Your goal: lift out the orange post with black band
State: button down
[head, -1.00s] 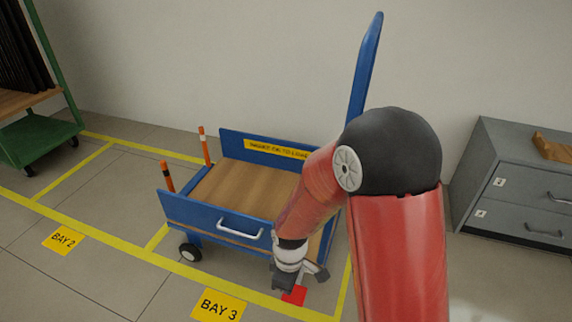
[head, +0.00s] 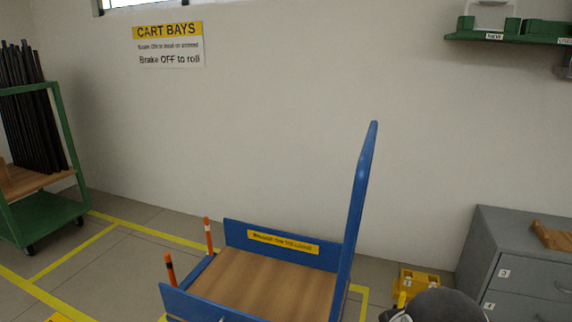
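The orange post with black band (head: 169,269) stands upright, slightly tilted, at the left end of the blue cart (head: 175,303) in the head view. A second orange post, with a white band (head: 208,236), stands behind it at the same end. The lower part of each post is hidden by or close to the cart's blue edge. My gripper is out of the picture; only a dark rounded part of my arm shows at the bottom right.
The cart's wooden deck (head: 265,285) is bare, with a tall blue handle (head: 360,205) at its right. A yellow object (head: 418,280) sits on the floor beyond it. A grey drawer cabinet (head: 515,265) stands right, a green rack (head: 48,215) left. Floor between rack and cart is clear.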

aim_at(167, 255)
jog(key=i+j+u, duration=0.15)
jog(key=j+u, duration=0.15)
jog(key=i+j+u, duration=0.25)
jog(key=j, duration=0.25)
jog(key=i+j+u, duration=0.4)
jog(key=i, duration=0.4)
jog(key=i+j+u, duration=0.1)
jog(key=i+j, duration=0.2)
jog(key=i, duration=0.15)
